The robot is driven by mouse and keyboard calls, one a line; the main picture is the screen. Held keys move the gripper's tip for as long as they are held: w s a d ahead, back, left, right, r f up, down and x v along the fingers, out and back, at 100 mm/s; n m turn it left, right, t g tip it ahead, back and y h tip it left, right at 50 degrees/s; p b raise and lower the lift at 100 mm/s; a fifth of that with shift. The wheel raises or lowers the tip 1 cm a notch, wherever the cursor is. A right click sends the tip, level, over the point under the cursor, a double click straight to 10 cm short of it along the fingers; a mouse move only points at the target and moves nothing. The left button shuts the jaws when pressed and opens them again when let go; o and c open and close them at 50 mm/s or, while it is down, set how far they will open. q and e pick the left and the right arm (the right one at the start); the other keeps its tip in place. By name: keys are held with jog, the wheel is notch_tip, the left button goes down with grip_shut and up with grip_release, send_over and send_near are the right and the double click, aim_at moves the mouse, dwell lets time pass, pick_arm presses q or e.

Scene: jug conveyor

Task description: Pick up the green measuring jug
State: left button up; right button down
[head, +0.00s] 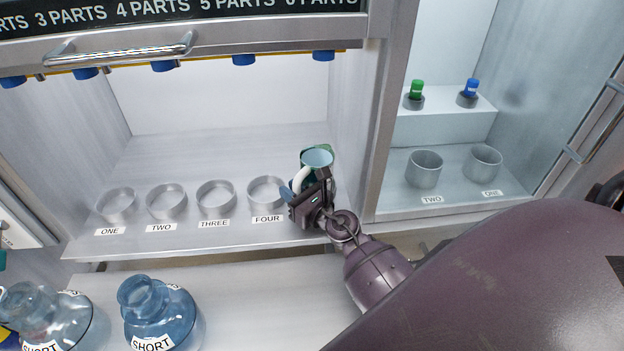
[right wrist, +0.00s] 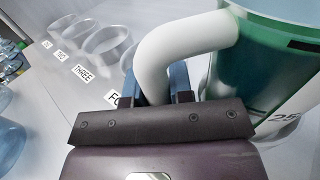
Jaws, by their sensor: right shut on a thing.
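The green measuring jug (head: 317,157) stands at the right end of the shelf row, beside the ring marked FOUR. In the right wrist view its green body (right wrist: 262,65) fills the upper right, and its white curved handle (right wrist: 185,45) comes down toward the jaws. My right gripper (head: 297,190) is at the jug's handle. In the right wrist view its two blue fingers (right wrist: 164,82) are on either side of the handle's lower part, shut on it. The jug's lower part is partly hidden by the gripper in the head view. My left gripper is not in view.
Several empty rings, such as ring THREE (head: 215,199), line the shelf to the left. Blue SHORT flasks (head: 158,312) stand on the lower front surface. A grey post (head: 378,130) is close right of the jug; beyond it are two cups (head: 425,169).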

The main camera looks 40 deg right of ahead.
jog(key=shift+r, duration=0.2)
jog(key=shift+r, duration=0.2)
notch_tip(320, 180, up, 19)
jog(key=p, duration=0.8)
jog(key=shift+r, duration=0.15)
